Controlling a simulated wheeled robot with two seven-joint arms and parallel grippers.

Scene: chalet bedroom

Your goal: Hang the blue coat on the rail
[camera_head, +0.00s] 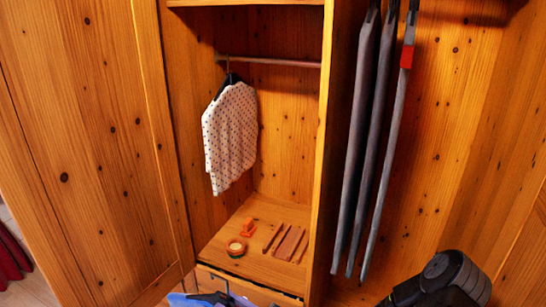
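The blue coat (190,299) shows only as a strip at the bottom edge, with a dark hanger hook (226,283) rising beside it. Most of the coat is cut off by the frame. The rail (285,62) is a thin horizontal bar in the middle compartment of the wooden wardrobe, below a shelf. Neither gripper's fingers can be seen. A dark part of my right arm shows at the bottom right, below the grey garments. What holds the coat's hanger is out of view.
A white dotted shirt (230,135) hangs at the left of the rail; the rail's right part is free. Several grey garments (375,140) hang right of the divider (330,150). A round tin (235,247), an orange item (248,227) and brown strips (287,243) lie on the compartment floor.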

